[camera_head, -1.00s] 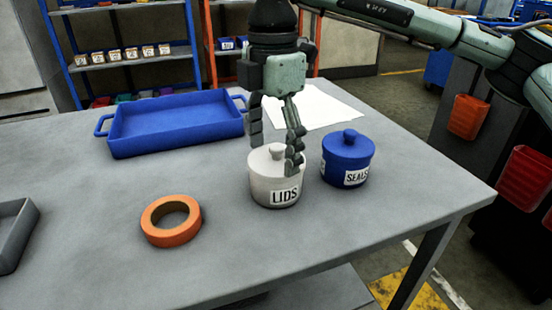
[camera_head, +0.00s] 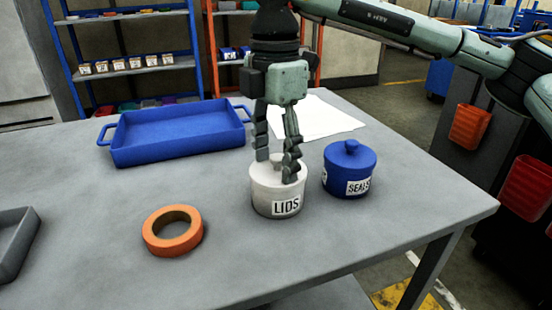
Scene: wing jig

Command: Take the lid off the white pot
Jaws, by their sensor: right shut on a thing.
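The white pot (camera_head: 265,202) with a "LIDS" label stands on the grey table, with its white lid (camera_head: 262,172) on top. My right gripper (camera_head: 278,168) points down over the lid from above. Its fingers are closed in around the lid's knob, which is largely hidden behind them. The lid appears to sit on the pot; I see no clear gap between them. My left gripper is not in view.
A blue pot (camera_head: 350,172) labelled "SEALS" stands close on the right. A blue tray (camera_head: 180,150), a white sheet (camera_head: 315,117), an orange tape ring (camera_head: 172,247) and a grey tray (camera_head: 22,232) lie on the table (camera_head: 100,220). The front middle is clear.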

